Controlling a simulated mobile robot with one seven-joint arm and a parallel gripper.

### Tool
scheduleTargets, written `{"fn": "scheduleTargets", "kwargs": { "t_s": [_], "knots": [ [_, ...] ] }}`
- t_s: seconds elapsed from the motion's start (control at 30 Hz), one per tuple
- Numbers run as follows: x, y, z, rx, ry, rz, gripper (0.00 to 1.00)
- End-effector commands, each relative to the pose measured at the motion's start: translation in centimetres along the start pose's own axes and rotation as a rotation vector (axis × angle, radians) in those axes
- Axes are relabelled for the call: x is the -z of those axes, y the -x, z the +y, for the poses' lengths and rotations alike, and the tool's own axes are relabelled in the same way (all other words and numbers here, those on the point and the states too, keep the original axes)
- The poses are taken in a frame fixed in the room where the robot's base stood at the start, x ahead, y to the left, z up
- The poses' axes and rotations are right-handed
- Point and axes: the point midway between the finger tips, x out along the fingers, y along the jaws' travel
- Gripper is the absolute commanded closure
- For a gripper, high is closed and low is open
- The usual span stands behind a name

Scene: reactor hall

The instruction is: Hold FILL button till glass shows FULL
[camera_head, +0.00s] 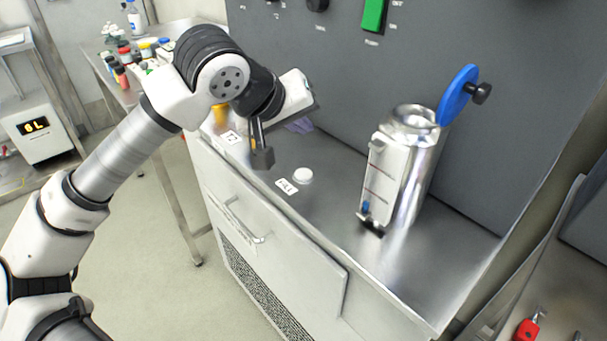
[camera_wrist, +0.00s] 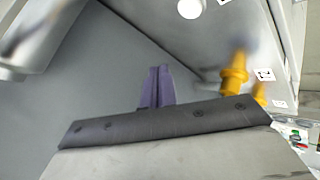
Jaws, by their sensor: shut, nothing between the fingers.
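The FILL button is a round white button (camera_head: 303,175) on the grey steel counter, with a small FILL label (camera_head: 286,186) beside it. It also shows at the top of the wrist view (camera_wrist: 190,8). The glass is an upright gauge strip (camera_head: 379,178) on the front of a shiny metal vessel (camera_head: 419,172). It has red marks and a small blue patch near its bottom; I cannot read FULL on it.
A blue disc with a black knob (camera_head: 457,96) stands at the vessel's top right. A yellow part (camera_wrist: 235,72) and its label (camera_wrist: 264,75) sit left of the button in the head view. A dark panel with a green switch (camera_head: 373,14) rises behind the counter.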

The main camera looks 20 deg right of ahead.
Motion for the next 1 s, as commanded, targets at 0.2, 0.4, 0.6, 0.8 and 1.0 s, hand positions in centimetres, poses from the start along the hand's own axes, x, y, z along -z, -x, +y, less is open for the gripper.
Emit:
{"fn": "scheduleTargets", "kwargs": {
  "t_s": [0.2, 0.4, 0.6, 0.8, 1.0],
  "knots": [
    [-1.8, -2.4, -1.7, -0.001, 0.002, -0.002, 1.00],
    [-3.3, -4.5, -3.2, -0.001, 0.001, 0.000, 1.00],
    [-3.8, -5.2, -3.7, -0.001, 0.001, 0.000, 1.00],
    [-3.7, -5.1, -3.7, -0.001, 0.001, 0.000, 1.00],
    [-3.7, -5.1, -3.7, -0.001, 0.001, -0.001, 1.00]
  ]
}}
